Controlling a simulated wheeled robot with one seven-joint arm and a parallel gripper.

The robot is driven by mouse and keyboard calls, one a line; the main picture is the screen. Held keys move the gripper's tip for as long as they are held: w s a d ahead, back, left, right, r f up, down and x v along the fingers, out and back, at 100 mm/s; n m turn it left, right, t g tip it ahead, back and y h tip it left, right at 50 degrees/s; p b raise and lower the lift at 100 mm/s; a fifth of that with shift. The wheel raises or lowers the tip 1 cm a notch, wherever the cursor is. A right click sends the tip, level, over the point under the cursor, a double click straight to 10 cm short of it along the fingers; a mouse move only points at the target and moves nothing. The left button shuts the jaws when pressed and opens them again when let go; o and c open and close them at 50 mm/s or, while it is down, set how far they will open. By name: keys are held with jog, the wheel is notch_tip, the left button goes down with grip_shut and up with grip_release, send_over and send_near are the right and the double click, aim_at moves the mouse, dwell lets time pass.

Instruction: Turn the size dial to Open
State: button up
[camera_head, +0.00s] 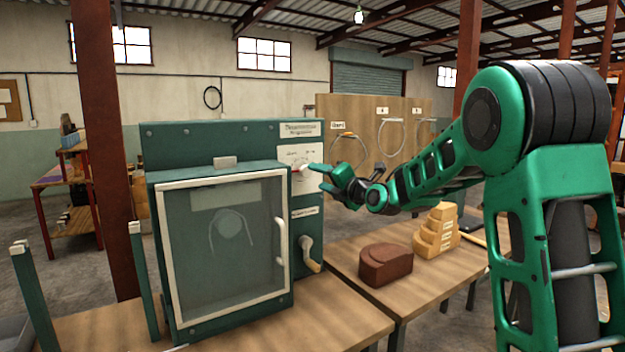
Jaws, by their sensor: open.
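The size dial (300,168) is on a white label plate (299,156) at the upper right of a green machine (232,135). A small red mark shows at the dial; the lettering around it is too small to read surely. The fingers hide part of the plate and dial.
The machine has a glass door (228,245) with a white frame and a crank (310,255) below the dial. A brown block (386,264) and a stepped wooden block (437,232) stand on the right table. A board with hoops (384,135) stands behind.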

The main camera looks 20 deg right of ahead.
jog(key=v, duration=0.4)
jog(key=shift+w, duration=0.1)
jog(key=s+d+f+m+g+h, duration=0.25)
jog(key=s+d+f+m, duration=0.2)
jog(key=s, duration=0.25)
jog(key=s+d+f+m+g+h, duration=0.1)
jog(key=s+d+f+m+g, duration=0.2)
jog(key=s+f+m, duration=0.3)
jog(key=s+d+f+m+g+h, duration=0.2)
jog(key=s+d+f+m+g, duration=0.15)
jog(key=s+m, duration=0.35)
jog(key=s+d+f+m+g, duration=0.1)
jog(key=s+m, duration=0.4)
jog(key=s, duration=0.6)
jog(key=s+d+f+m+g, duration=0.1)
jog(key=s+f+m+g, duration=0.3)
jog(key=s, duration=0.7)
jog(key=s+d+f+m+g, duration=0.1)
jog(key=s+f+m+g, duration=0.2)
jog(key=s+m, duration=0.4)
jog(key=s, duration=0.4)
jog(key=shift+s+f+m, duration=0.3)
jog(key=shift+f+m, duration=0.05)
jog(key=shift+f, duration=0.05)
